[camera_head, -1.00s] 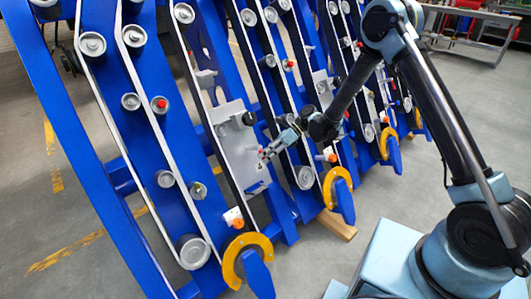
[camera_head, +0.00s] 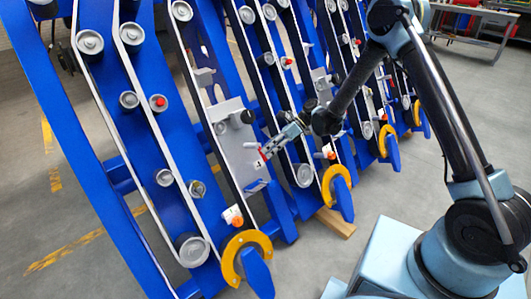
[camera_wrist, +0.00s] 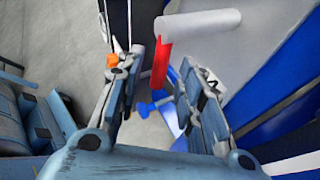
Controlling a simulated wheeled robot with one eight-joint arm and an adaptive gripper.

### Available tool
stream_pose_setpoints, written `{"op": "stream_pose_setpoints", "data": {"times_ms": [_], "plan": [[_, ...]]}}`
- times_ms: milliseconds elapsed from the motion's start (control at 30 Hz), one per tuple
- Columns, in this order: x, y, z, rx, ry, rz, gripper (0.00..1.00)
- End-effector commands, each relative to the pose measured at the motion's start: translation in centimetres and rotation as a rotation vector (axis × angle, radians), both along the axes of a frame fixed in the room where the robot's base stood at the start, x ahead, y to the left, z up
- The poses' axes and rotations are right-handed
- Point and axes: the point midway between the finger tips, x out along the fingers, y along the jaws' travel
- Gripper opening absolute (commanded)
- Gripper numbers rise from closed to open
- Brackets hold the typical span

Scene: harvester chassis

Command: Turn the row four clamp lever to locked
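A red lever (camera_wrist: 160,66) with a pale grey cylinder (camera_wrist: 200,24) at its upper end shows in the wrist view; I take it for the clamp lever. The red part also shows in the head view (camera_head: 262,154), small, by the grey plate (camera_head: 236,160). My gripper (camera_wrist: 158,74) is open, with one finger on each side of the red lever's lower part. Neither finger clearly touches it. In the head view my gripper (camera_head: 272,146) is at the plate's right edge. The row number and any lock marking are too small to read.
An orange knob (camera_head: 236,221) and a yellow ring (camera_head: 232,258) are below. Blue frame rows with rollers and belts stand close on both sides. Grey floor is open at the front right.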

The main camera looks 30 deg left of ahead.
Motion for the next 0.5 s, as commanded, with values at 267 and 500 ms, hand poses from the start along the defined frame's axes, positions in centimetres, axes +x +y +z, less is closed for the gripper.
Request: {"op": "stream_pose_setpoints", "data": {"times_ms": [267,500], "plan": [[4.2,-2.4,3.0,0.001,0.0,-0.005,0.35],[6.6,-3.9,4.7,0.0,0.0,-0.005,0.35]]}}
